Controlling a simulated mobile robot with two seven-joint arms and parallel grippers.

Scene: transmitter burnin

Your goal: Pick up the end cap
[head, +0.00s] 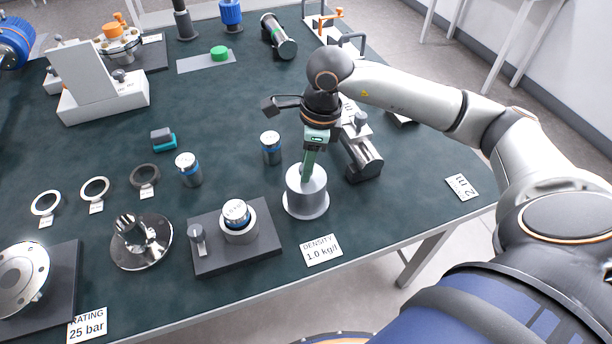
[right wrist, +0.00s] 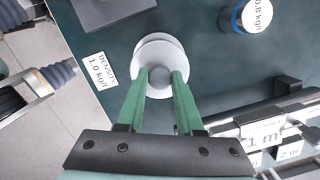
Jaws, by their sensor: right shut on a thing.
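The end cap (head: 306,194) is a pale silver cylinder with a wider flange at its base and a grey knob on top. It appears to stand upright on the dark green table, behind the density card. My right gripper (head: 307,172) comes down on it from above, with green fingers shut on its top. In the right wrist view the end cap (right wrist: 152,52) lies between the tips of the right gripper (right wrist: 161,75), one finger on each side of the knob. My left gripper is not in view.
A dark block with a cup holding a steel weight (head: 237,214) stands close to the left. A dark grey device (head: 363,160) stands close to the right. The density card (head: 321,249) lies in front by the table edge. Small cylinders (head: 271,148) stand behind.

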